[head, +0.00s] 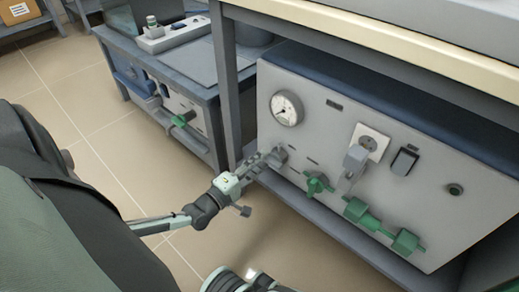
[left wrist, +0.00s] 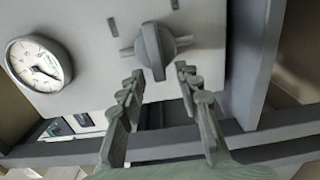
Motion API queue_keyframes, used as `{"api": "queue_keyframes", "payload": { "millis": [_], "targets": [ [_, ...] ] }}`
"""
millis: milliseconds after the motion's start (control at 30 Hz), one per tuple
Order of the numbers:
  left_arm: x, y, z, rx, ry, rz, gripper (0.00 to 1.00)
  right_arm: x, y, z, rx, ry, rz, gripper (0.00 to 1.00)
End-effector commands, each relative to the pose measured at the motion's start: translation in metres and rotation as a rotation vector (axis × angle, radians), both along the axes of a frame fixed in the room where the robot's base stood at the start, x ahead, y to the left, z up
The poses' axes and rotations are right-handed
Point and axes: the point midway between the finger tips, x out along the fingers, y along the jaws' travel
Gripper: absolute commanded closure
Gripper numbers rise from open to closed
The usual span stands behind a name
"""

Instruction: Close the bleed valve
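A grey valve knob (head: 279,155) sits on the light grey panel, below the round gauge. No label naming it as the bleed valve is readable. In the left wrist view the knob (left wrist: 156,47) has a broad upright grip and short stubs to both sides. My left gripper (head: 266,160) points at this knob in the head view. In the left wrist view its fingers (left wrist: 159,72) are apart with nothing between their tips, just short of the knob. The lower end of the knob's grip lies between the fingertip lines.
The gauge (head: 287,108) is above the knob. Several green valves, including one nearby (head: 317,184), sit right of it on the panel. A grey table leg (head: 225,85) stands close left of the knob. The tiled floor (head: 110,130) at left is open.

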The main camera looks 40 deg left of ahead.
Motion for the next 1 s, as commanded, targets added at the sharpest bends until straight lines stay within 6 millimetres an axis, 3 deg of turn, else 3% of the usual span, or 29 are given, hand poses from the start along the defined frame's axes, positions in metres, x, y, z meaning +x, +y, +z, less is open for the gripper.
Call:
{"api": "queue_keyframes", "payload": {
  "millis": [167,400,600,1000],
  "targets": [
    [-0.026,0.002,-0.001,0.0,0.005,-0.001,0.66,0.0,0.0,0.0,0.0,0.001,-0.001,0.6],
    [-0.078,0.006,-0.001,0.0,0.006,-0.001,0.66,0.0,0.0,-0.001,-0.002,0.001,-0.001,0.6],
    [-0.108,0.008,-0.001,-0.001,0.003,-0.001,0.66,0.0,0.0,-0.001,-0.002,0.001,-0.001,0.6],
    [-0.118,0.009,0.0,-0.001,0.001,0.0,0.66,-0.001,0.0,-0.001,-0.002,0.001,-0.001,0.6]
  ]
}}
